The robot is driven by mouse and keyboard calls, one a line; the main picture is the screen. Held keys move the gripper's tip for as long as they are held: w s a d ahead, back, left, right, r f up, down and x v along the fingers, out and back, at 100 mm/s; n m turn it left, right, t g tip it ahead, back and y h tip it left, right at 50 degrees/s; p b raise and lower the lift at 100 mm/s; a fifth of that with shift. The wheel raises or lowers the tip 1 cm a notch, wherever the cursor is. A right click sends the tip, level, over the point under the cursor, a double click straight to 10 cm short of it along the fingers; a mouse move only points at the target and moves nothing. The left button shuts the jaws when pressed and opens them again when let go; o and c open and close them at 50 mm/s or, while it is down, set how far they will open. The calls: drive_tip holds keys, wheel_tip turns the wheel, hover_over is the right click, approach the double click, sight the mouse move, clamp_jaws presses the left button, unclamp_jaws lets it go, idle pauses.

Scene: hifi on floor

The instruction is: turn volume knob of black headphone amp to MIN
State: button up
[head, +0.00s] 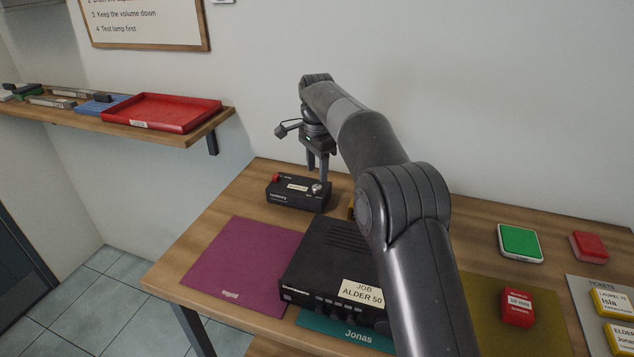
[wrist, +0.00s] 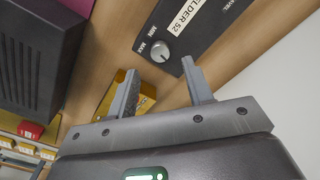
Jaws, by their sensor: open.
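The small black box with a volume knob, which I take as the headphone amp (head: 290,196), sits at the back left of the table. It also shows at the top of the wrist view (wrist: 200,22), with a pale label. Its silver round knob (head: 316,188) is at the right end of its top. In the wrist view the knob (wrist: 160,51) has MIN and MAX printed beside it; its pointer direction is not clear. My gripper (head: 316,176) points down just above the knob, open and empty. In the wrist view its fingertips (wrist: 159,67) are apart, with the knob just beyond them.
A larger black unit (head: 335,262) labelled ALDER 50 stands in front of the small box. A purple mat (head: 245,262) lies to the left. A yellow object (wrist: 122,95) is partly hidden near my gripper. A red tray (head: 165,112) is on the wall shelf.

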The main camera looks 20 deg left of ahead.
sight(317, 186)
wheel_tip(317, 186, down, 5)
idle(0.3)
drive_tip(key=c, duration=1)
